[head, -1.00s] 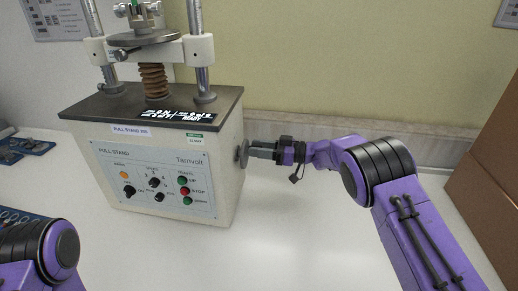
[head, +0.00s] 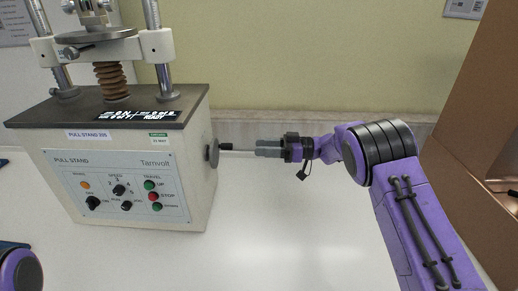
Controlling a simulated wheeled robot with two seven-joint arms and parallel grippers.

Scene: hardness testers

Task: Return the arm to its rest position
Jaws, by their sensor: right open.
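My right arm is purple and black and comes in from the right in the head view. Its gripper (head: 262,149) points left, open, with nothing seen between its fingers. It is level with the dark round handwheel (head: 213,153) on the right side of the pull stand, with a gap between them. A short dark handle (head: 226,146) sticks out from the wheel toward the gripper. Only a rounded piece of my left arm shows at the bottom left corner; its gripper is out of view.
A brown box (head: 470,130) is close on the right. The table is clear below the right gripper.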

